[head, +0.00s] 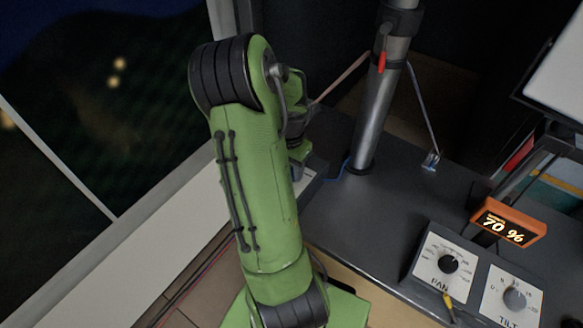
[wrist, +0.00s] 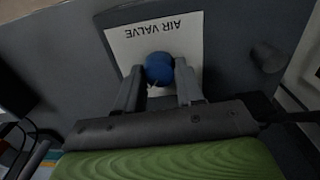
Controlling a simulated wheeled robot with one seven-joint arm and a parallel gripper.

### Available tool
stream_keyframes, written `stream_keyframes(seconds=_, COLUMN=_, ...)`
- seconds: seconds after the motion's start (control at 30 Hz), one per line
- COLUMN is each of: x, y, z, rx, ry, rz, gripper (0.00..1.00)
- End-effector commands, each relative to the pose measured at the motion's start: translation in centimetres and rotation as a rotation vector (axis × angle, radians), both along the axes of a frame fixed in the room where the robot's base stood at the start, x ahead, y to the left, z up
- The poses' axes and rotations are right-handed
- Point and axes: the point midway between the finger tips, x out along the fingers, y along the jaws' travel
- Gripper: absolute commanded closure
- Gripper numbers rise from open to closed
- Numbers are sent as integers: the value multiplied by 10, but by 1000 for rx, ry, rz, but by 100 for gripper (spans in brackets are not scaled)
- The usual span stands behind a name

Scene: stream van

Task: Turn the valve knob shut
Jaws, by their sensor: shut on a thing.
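A round blue valve knob (wrist: 159,68) sits on a white plate (wrist: 192,42) marked "AIR VALVE" in the wrist view, where the lettering appears upside down. My gripper (wrist: 158,76) has its two grey fingers on either side of the knob and is shut on it. The knob's far side shows past the fingertips. In the head view my green arm hides the knob and the gripper's fingers.
A metal pole (head: 382,105) with a red lever (head: 381,63) rises from the dark desk (head: 345,215) right of my arm. PAN (head: 447,262) and TILT (head: 511,298) dial boxes and an orange "70 %" display (head: 508,222) stand at right.

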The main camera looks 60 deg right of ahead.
Motion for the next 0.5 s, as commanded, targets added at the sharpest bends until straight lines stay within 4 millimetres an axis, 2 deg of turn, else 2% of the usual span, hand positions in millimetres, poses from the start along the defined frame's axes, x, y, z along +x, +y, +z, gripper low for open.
stream_keyframes(seconds=0.5, x=1, y=0, z=0, rx=-1, ry=-2, rz=483, gripper=93)
